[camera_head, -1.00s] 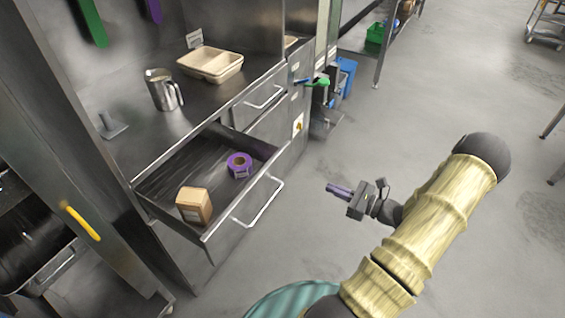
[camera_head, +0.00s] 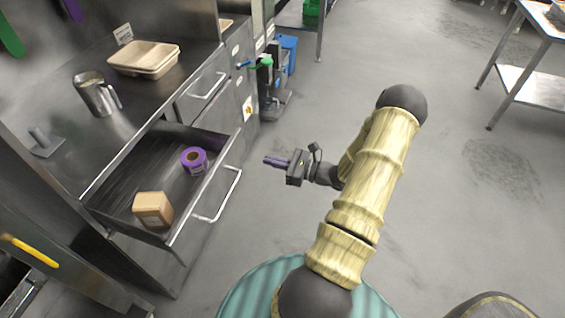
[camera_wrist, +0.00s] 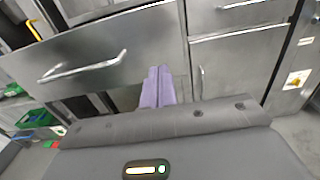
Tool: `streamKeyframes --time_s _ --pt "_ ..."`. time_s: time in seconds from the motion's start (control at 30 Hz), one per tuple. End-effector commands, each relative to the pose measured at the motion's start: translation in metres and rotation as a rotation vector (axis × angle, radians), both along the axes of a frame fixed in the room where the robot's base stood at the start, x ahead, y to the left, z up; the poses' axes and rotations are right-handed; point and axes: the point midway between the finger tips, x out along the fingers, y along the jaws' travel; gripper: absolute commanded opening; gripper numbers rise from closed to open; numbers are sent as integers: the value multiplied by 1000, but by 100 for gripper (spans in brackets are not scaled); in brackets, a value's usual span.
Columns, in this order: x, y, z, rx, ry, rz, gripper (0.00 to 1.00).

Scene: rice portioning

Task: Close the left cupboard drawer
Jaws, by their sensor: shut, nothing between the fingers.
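The left cupboard drawer (camera_head: 205,193) stands pulled open below the steel counter, with a bar handle (camera_head: 217,196) on its front. Inside it lie a purple tape roll (camera_head: 194,160) and a small tan box (camera_head: 153,209). My gripper (camera_head: 268,161) is shut and empty, to the right of the drawer front and apart from it. In the wrist view, the purple fingers (camera_wrist: 157,88) point towards the cupboard fronts, with the drawer front (camera_wrist: 110,55) and its handle (camera_wrist: 82,68) to their left.
A shut drawer (camera_head: 204,92) is farther back along the cupboard. A metal jug (camera_head: 97,93) and a beige food container (camera_head: 144,58) stand on the counter (camera_head: 75,130). A steel table (camera_head: 535,80) is at the far right.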

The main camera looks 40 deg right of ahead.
Motion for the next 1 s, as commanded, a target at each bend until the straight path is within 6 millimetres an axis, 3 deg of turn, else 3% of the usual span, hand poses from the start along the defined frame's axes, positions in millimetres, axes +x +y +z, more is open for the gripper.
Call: streamKeyframes --time_s 0.3,0.5,1.0 --pt "45 33 1 0 0 0 0" --pt "65 47 0 0 0 1 0" --pt "69 52 0 0 0 5 0"
